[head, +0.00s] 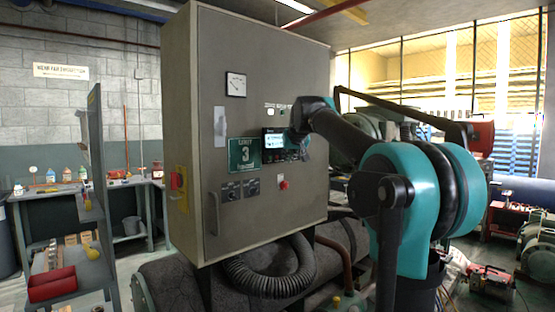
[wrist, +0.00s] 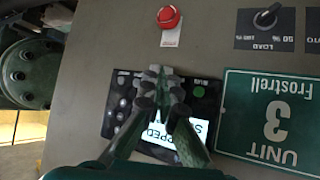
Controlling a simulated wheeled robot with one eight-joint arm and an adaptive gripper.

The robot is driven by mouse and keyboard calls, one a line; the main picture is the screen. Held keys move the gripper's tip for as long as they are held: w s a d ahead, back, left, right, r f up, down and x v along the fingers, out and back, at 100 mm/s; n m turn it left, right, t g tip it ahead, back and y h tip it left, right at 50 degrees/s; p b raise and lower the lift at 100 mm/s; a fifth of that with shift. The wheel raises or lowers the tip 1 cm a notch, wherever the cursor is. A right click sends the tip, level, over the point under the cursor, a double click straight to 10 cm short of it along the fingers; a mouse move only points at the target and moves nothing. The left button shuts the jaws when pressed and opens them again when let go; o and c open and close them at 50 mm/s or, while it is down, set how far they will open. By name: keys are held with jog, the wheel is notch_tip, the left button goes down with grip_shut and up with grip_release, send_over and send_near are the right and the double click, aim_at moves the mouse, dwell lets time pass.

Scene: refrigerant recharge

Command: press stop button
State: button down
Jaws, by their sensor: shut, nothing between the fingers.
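A small controller (wrist: 123,88) with a lit display (wrist: 157,139) and rows of dark buttons is set in the grey cabinet door. It also shows in the head view (head: 275,142). The wrist view is upside down; the partly covered display seems to read "STOPPED". My gripper (wrist: 165,72) is shut and empty in front of the controller, its tips over the button rows. Contact cannot be told, and the fingers cover several buttons. A red round button (wrist: 169,17) with a white label sits apart from the fingertips, lower on the door in the head view (head: 283,185).
The cabinet (head: 203,60) also carries a green Unit 3 plate (head: 244,155), a gauge (head: 236,84), knobs (head: 241,188) and a long handle (head: 214,214). A red-and-yellow switch (head: 178,183) is on its side. A ribbed hose (head: 268,283) hangs below.

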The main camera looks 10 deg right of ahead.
jog(key=shift+s+d, duration=0.65)
jog(key=shift+s, duration=0.25)
jog(key=shift+f, duration=0.1)
jog(key=s+d+f+g, duration=0.1)
jog(key=s+f, duration=0.4)
jog(key=f, duration=0.4)
jog(key=s+f+g, duration=0.1)
jog(key=s+f, duration=0.4)
jog(key=f, duration=0.5)
jog(key=s+d+f+g, duration=0.1)
jog(key=s+f, duration=0.4)
jog(key=f, duration=0.4)
jog(key=s+d+f+m+g+h, duration=0.1)
jog(key=s+f+g, duration=0.2)
jog(key=s+f, duration=2)
jog(key=shift+s+d+f+g, duration=0.2)
jog(key=shift+s+g, duration=0.1)
jog(key=shift+s, duration=0.55)
jog(key=c, duration=2.2)
grip_release()
jog(key=shift+a, duration=0.1)
